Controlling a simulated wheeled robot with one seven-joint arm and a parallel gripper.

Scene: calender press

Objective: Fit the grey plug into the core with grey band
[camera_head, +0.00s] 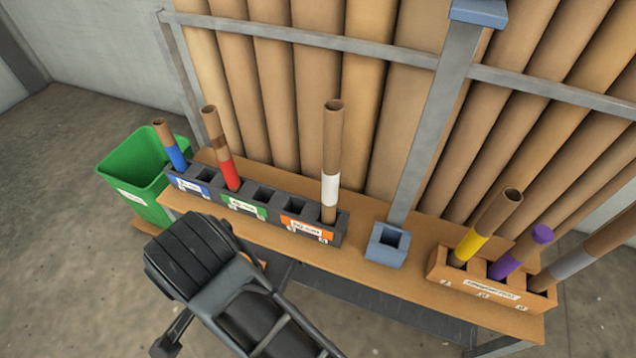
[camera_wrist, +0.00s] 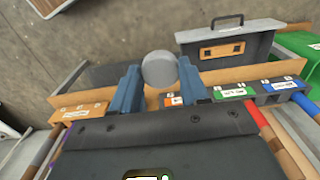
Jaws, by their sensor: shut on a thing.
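My gripper (camera_wrist: 159,82) has blue fingers, shut on the grey plug (camera_wrist: 160,68), whose round face shows between the fingertips in the wrist view. In the head view my dark arm is at the lower left, and the fingers and plug are hidden. The core with grey band (camera_head: 574,262) leans in the wooden rack (camera_head: 487,293) at the far right of the head view. Its upper end is cut off by the picture edge, so its mouth is not visible. The plug is well apart from this core.
The wooden rack also holds a yellow-banded core (camera_head: 485,228) and a purple-banded core (camera_head: 518,256) with a purple cap. A dark rack (camera_head: 262,208) holds blue-, red- and white-banded cores. A blue square socket (camera_head: 386,243) stands between the racks. A green bin (camera_head: 130,172) is at left.

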